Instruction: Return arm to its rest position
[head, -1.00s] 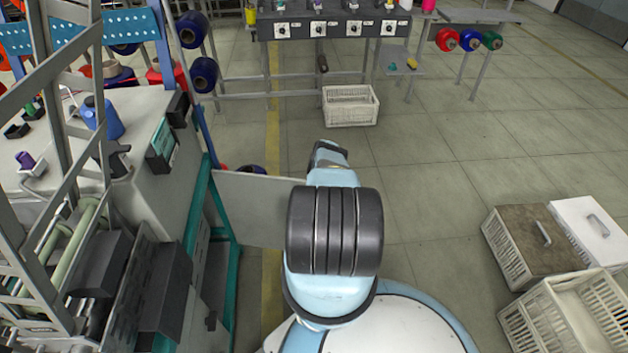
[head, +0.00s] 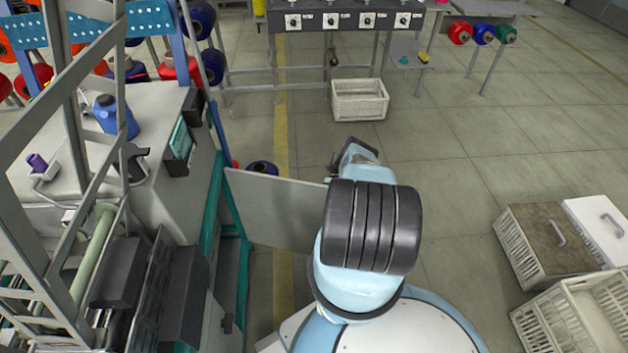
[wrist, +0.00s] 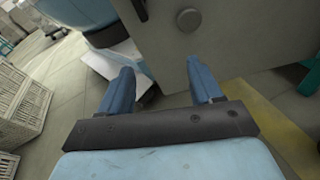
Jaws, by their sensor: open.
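My gripper (wrist: 161,90) shows in the wrist view with two blue fingers spread apart and nothing between them. Beyond the fingers is a grey panel (wrist: 235,40) with a round knob, and part of my own pale blue and white body. In the head view my arm is folded up close over my base. Its black ribbed joint covers face the camera, and the gripper itself is hidden there.
The winding machine (head: 160,215) stands close on the left, with a grey panel (head: 275,205) jutting toward my arm. Crates (head: 545,240) (head: 575,315) stand on the right. A white crate (head: 360,100) sits ahead under a control bench. Floor between is clear.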

